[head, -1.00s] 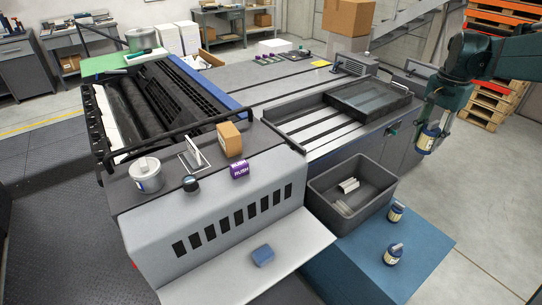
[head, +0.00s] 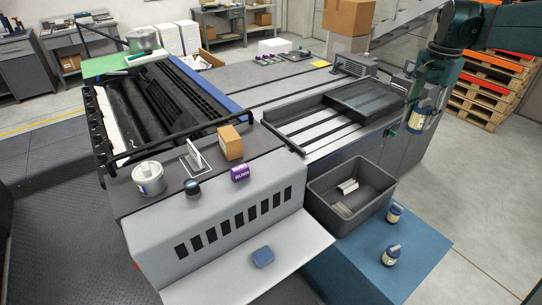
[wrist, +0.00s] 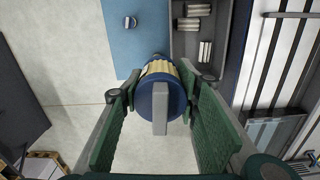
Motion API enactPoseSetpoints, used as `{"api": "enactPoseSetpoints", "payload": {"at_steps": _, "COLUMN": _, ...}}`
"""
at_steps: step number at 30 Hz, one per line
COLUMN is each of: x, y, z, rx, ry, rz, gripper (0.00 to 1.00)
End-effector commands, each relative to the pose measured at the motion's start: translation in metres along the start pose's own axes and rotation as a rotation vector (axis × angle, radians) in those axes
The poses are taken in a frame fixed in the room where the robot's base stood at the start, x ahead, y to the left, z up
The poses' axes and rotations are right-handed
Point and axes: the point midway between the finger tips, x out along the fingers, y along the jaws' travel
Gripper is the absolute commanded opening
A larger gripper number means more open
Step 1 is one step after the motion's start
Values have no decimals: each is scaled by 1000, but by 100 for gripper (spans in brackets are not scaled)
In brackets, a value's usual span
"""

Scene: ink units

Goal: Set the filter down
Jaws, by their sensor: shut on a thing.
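The filter is a cylinder with a dark blue end, a cream band and a grey handle bar. In the wrist view the filter (wrist: 155,97) sits between the green pads of my gripper (wrist: 160,110), which is shut on it. In the head view my gripper (head: 420,106) holds the filter (head: 418,120) in the air, beside the right side of the machine.
A dark grey bin (head: 332,207) with white cylindrical pieces inside stands beside the blue surface (head: 345,270). A shallow tray (head: 369,97) lies on the machine top, left of my gripper. Pallets (head: 492,85) stand at the back right. The floor at right is clear.

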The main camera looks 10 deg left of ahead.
Motion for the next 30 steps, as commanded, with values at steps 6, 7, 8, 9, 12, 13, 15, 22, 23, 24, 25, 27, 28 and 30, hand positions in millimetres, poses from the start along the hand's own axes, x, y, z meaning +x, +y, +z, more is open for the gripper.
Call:
{"api": "enactPoseSetpoints", "payload": {"at_steps": 6, "x": -5, "y": -38, "z": 26, "rx": -11, "ry": 0, "rz": 0, "gripper": 17}}
{"api": "enactPoseSetpoints", "payload": {"at_steps": 7, "x": -5, "y": -44, "z": 31, "rx": -13, "ry": 0, "rz": 0, "gripper": 17}}
{"api": "enactPoseSetpoints", "payload": {"at_steps": 8, "x": -5, "y": -50, "z": 36, "rx": -15, "ry": 0, "rz": 0, "gripper": 17}}
{"api": "enactPoseSetpoints", "payload": {"at_steps": 9, "x": -5, "y": -58, "z": 42, "rx": -16, "ry": 0, "rz": 0, "gripper": 17}}
{"api": "enactPoseSetpoints", "payload": {"at_steps": 12, "x": -5, "y": -77, "z": 58, "rx": -20, "ry": 0, "rz": 0, "gripper": 17}}
{"api": "enactPoseSetpoints", "payload": {"at_steps": 13, "x": -5, "y": -82, "z": 64, "rx": -22, "ry": 0, "rz": 0, "gripper": 17}}
{"api": "enactPoseSetpoints", "payload": {"at_steps": 15, "x": -5, "y": -95, "z": 76, "rx": -25, "ry": 0, "rz": 1, "gripper": 17}}
{"api": "enactPoseSetpoints", "payload": {"at_steps": 22, "x": -4, "y": -135, "z": 118, "rx": -36, "ry": 0, "rz": 1, "gripper": 17}}
{"api": "enactPoseSetpoints", "payload": {"at_steps": 23, "x": -5, "y": -140, "z": 124, "rx": -37, "ry": 0, "rz": 1, "gripper": 17}}
{"api": "enactPoseSetpoints", "payload": {"at_steps": 24, "x": -4, "y": -147, "z": 132, "rx": -38, "ry": 0, "rz": 1, "gripper": 17}}
{"api": "enactPoseSetpoints", "payload": {"at_steps": 25, "x": -4, "y": -152, "z": 138, "rx": -40, "ry": 0, "rz": 1, "gripper": 17}}
{"api": "enactPoseSetpoints", "payload": {"at_steps": 27, "x": -4, "y": -162, "z": 152, "rx": -42, "ry": 0, "rz": 1, "gripper": 17}}
{"api": "enactPoseSetpoints", "payload": {"at_steps": 28, "x": -4, "y": -167, "z": 158, "rx": -44, "ry": 0, "rz": 1, "gripper": 17}}
{"api": "enactPoseSetpoints", "payload": {"at_steps": 30, "x": -4, "y": -177, "z": 173, "rx": -47, "ry": 0, "rz": 1, "gripper": 17}}
